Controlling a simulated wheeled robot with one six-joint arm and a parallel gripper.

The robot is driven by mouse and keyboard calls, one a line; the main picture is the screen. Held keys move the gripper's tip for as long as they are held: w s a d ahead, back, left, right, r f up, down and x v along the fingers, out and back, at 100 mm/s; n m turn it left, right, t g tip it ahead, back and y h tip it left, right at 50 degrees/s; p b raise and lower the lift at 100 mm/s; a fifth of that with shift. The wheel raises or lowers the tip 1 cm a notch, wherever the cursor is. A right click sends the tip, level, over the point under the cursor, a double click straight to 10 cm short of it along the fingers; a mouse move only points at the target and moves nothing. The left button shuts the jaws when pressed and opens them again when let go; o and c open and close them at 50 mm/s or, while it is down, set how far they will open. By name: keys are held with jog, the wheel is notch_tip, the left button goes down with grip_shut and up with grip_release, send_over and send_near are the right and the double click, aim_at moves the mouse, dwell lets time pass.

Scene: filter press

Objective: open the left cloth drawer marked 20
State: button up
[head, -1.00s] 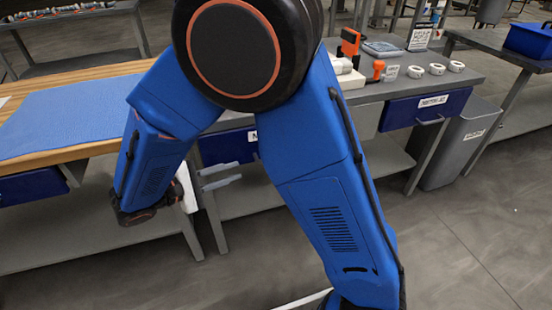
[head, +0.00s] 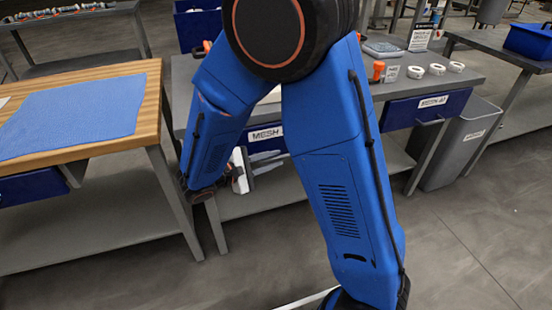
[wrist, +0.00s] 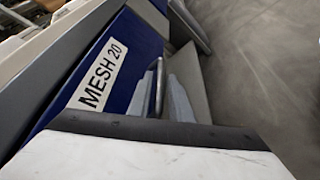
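The left cloth drawer has a dark blue front (wrist: 140,45) and a white label reading MESH 20 (wrist: 103,73) in the wrist view. In the head view its label (head: 266,134) is partly hidden behind my arm. The drawer looks shut. My gripper (head: 264,162) is just below and in front of this drawer front in the head view. In the wrist view its two grey fingers (wrist: 162,97) are apart. A thin metal bar, which looks like the drawer handle (wrist: 160,86), shows between them; contact cannot be told.
A second blue drawer (head: 428,107) with a MESH label is at the right of the grey bench. A grey bin (head: 455,150) stands beside it. A wooden-topped table (head: 150,100) with a blue cloth (head: 75,110) is at the left. The floor in front is clear.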

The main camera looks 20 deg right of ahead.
jog(key=shift+x, duration=0.8)
grip_shut()
jog(key=shift+s, duration=0.1)
